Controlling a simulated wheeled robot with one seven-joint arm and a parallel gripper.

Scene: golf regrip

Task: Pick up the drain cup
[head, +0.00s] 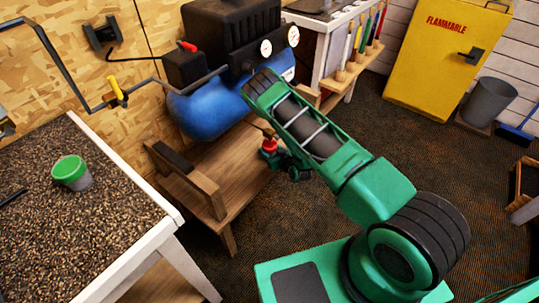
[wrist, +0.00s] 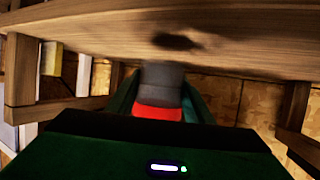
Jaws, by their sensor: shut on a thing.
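The drain cup, by its look a small grey cup with a red band (wrist: 160,82), is between the green fingers of my gripper (wrist: 160,100) in the wrist view. The fingers are shut on its sides. The dark green gripper body hides its near end. In the head view my gripper (head: 270,153) is low at the right end of the wooden bench, and the red of the cup (head: 269,144) shows there. From the wrist, a wooden board (wrist: 240,40) with a dark round shadow lies close beyond the cup; I cannot tell whether they touch.
A blue compressor (head: 200,115) stands on the wooden bench (head: 205,190) close to my arm. A green-rimmed cup (head: 72,172) stands on the speckled table (head: 120,205) at left. A yellow cabinet (head: 435,60) and grey bin (head: 487,103) stand at back right. Floor between is clear.

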